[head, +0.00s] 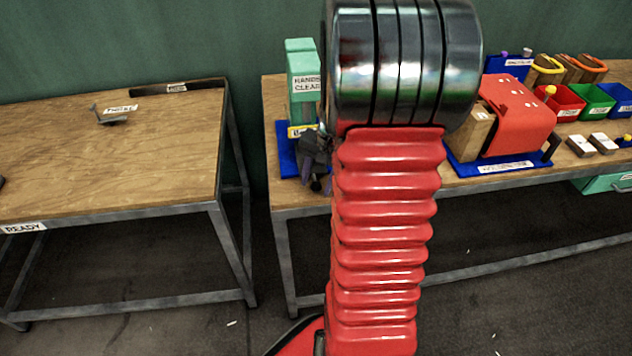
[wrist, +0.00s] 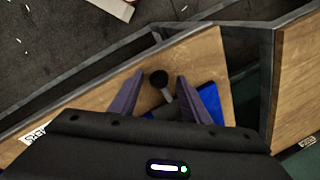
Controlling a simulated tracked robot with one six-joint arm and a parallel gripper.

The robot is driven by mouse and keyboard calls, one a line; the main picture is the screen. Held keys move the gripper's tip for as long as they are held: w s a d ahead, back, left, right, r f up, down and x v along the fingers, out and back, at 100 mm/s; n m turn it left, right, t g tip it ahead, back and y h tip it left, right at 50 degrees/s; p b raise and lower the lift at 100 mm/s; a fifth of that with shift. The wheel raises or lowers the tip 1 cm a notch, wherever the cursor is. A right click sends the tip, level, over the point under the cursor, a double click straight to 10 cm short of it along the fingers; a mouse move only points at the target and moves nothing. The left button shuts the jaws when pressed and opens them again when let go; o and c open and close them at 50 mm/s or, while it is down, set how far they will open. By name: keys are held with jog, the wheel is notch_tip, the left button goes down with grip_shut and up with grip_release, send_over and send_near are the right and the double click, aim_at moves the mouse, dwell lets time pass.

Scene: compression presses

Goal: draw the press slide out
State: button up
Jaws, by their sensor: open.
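A green press (head: 303,85) labelled "HANDS CLEAR" stands on a blue base (head: 287,160) at the left end of the right-hand bench. My arm hides its right side. My gripper (head: 316,165) is low at the front of this press. In the wrist view my gripper (wrist: 161,76) is open, its two purple-grey fingers apart. A round black knob (wrist: 158,78) on a short grey rod shows between the fingers, touching neither that I can see. How deep it sits between them I cannot tell. Part of the blue base shows beside the right finger.
A red press (head: 518,115) on a blue base stands right of my arm. Coloured bins (head: 597,100) and small blocks (head: 590,142) lie farther right. A separate bench (head: 110,150) at left holds a small grey item (head: 111,117). A gap separates the benches.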

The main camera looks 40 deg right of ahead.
grip_shut()
dwell(0.4)
